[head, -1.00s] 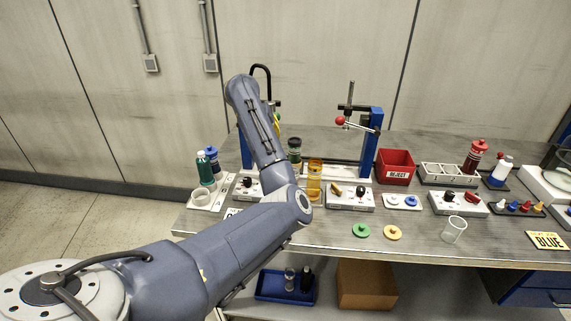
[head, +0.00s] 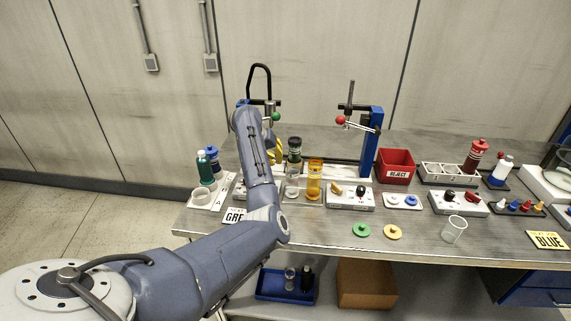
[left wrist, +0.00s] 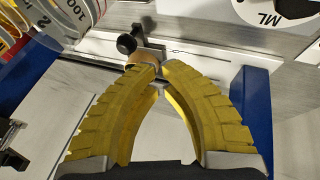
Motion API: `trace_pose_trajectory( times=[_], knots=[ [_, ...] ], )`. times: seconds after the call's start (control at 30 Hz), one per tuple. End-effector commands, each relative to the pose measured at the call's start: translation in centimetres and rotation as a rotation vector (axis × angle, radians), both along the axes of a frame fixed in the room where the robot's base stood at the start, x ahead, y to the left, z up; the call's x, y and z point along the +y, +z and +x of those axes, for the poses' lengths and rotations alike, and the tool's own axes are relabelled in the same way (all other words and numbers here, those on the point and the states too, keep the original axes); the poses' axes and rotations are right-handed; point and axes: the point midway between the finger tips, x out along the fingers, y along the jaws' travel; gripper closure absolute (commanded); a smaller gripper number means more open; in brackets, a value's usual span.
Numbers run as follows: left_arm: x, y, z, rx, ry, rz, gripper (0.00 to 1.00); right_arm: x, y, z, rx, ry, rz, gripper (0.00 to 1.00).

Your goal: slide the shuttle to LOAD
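My left gripper (head: 275,152) is at the left blue pump stand, mostly hidden behind my own arm in the head view. In the left wrist view its two yellow fingers (left wrist: 160,69) curve in until their tips nearly meet, with a narrow gap. Just beyond the tips is a tan peg (left wrist: 147,56) on a pale rail, with a black knob (left wrist: 127,43) beside it. I cannot tell whether the fingers hold the peg. No part that I can surely name as the shuttle, and no readable LOAD mark, shows. My right gripper is out of view.
Clear and amber containers (head: 314,178) stand right of my arm. A lever with a red knob (head: 340,120) is on the right blue stand (head: 371,143). A red REJECT bin (head: 395,166) is farther right. Blue uprights (left wrist: 258,110) flank the gripper closely.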

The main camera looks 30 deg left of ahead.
Motion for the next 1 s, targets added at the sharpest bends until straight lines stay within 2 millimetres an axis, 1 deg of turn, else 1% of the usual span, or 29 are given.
trace_pose_trajectory(
  times=[0.03,0.07,0.1,0.2,0.4,0.6,0.9,1.0],
  knots=[
    [0.0,-0.8,0.3,0.004,0.0,0.001,1.0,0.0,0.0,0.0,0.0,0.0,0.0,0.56],
    [-0.2,-1.1,0.5,0.003,0.0,0.001,1.0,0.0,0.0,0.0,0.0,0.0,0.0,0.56],
    [-0.8,-1.1,0.8,0.001,-0.001,0.0,1.0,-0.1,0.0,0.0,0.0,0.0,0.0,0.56],
    [-1.7,-1.6,1.4,0.001,-0.001,0.0,1.0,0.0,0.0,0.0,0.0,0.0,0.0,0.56],
    [-2.8,-2.2,2.1,0.001,0.001,0.0,1.0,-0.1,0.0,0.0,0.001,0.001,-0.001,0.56],
    [-3.1,-2.3,2.4,0.0,0.002,0.001,1.0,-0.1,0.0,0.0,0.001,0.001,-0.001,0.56],
    [-3.2,-2.3,2.4,0.0,0.002,0.001,1.0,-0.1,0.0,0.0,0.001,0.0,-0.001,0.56],
    [-3.6,-2.3,2.7,-0.001,0.0,-0.001,1.0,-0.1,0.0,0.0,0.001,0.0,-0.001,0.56]
  ],
)
